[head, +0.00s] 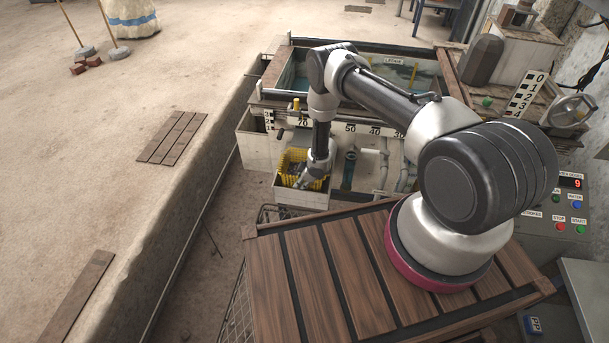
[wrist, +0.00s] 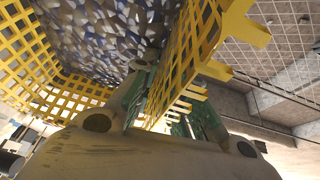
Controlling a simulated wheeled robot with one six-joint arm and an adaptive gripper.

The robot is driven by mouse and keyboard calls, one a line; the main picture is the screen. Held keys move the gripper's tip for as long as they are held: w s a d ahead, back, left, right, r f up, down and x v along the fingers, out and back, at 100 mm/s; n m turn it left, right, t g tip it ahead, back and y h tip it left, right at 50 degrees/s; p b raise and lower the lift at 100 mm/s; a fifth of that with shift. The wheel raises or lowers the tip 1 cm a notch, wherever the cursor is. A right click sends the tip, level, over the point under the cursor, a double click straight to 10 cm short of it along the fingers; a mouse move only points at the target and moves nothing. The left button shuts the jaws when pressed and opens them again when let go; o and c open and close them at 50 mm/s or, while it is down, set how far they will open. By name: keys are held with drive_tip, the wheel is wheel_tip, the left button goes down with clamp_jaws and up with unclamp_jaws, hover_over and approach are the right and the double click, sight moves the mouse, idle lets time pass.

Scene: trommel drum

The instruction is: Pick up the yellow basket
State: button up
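The yellow basket (head: 290,158) is a lattice-walled basket in a pale box at the near left end of the water tank. In the wrist view the yellow basket (wrist: 85,92) fills the upper left and holds many grey and brown stones (wrist: 105,35). My gripper (head: 306,183) is down at the basket's right side. In the wrist view my gripper (wrist: 172,100) straddles a basket wall, one finger inside and one outside. The fingers look apart, with the wall nearer the inner finger. Firm contact is not visible. The basket's underside is hidden.
The pale box (head: 300,199) surrounds the basket closely. Pipes (head: 372,165) and a number scale (head: 350,128) lie to its right. The tank (head: 405,72) is behind. A slatted wooden deck (head: 330,270) is in front, and a control panel (head: 560,215) is at right.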

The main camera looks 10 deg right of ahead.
clamp_jaws()
drive_tip(key=shift+r, duration=0.1)
wheel_tip(320, 180, up, 7)
drive_tip(key=shift+s+a+r, duration=0.1)
drive_tip(key=shift+r, duration=0.1)
drive_tip(key=s+a, duration=0.4)
drive_tip(key=s, duration=0.5)
drive_tip(key=s+a, duration=0.4)
drive_tip(key=s, duration=0.5)
drive_tip(key=shift+s+d+r, duration=0.1)
drive_tip(key=shift+s, duration=0.1)
drive_tip(key=shift+s+d+r, duration=0.15)
drive_tip(key=shift+s+d, duration=0.05)
drive_tip(key=shift+s, duration=0.05)
